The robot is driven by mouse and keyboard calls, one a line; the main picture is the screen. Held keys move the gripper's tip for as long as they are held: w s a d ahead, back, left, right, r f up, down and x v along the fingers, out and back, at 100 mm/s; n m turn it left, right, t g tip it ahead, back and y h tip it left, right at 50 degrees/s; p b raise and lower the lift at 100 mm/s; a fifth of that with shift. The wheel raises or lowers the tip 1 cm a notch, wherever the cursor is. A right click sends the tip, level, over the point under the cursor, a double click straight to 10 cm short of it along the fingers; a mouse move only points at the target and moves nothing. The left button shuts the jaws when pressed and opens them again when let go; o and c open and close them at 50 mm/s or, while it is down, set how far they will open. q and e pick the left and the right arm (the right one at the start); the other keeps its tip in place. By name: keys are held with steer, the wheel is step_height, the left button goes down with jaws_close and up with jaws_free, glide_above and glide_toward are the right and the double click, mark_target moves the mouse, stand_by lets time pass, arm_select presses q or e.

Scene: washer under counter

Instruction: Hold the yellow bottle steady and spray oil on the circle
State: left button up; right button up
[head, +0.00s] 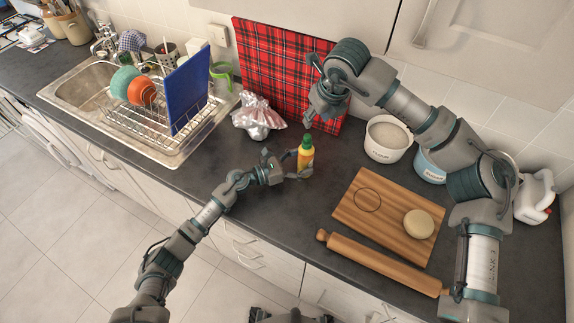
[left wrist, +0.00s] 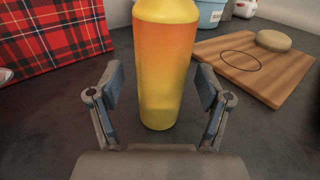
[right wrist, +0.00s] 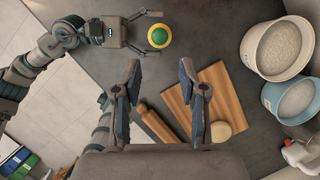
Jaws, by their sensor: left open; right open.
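The yellow bottle (head: 306,157) stands upright on the dark counter, with an orange upper part and a green cap. My left gripper (head: 294,164) is open with its fingers on either side of the bottle. In the left wrist view the bottle (left wrist: 165,75) stands between the open fingers, with gaps on both sides. My right gripper (head: 318,112) is high above the counter behind the bottle; in the right wrist view its jaws (right wrist: 158,85) are open and empty. The circle (head: 367,199) is a dark outline on the wooden board (head: 347,217), left of a round dough piece (head: 418,224).
A rolling pin (head: 380,264) lies in front of the board. Two tubs, one white (head: 386,140) and one blue (head: 430,168), stand behind it. A foil bundle (head: 257,118), red tartan panel (head: 275,65) and dish rack (head: 150,125) are to the left.

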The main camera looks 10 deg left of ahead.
arm_select(q)
steer(key=shift+w+d, duration=0.25)
steer(key=shift+d, duration=0.3)
steer(key=c, duration=1.4)
arm_select(e)
steer(key=shift+c, duration=0.3)
jaws_close()
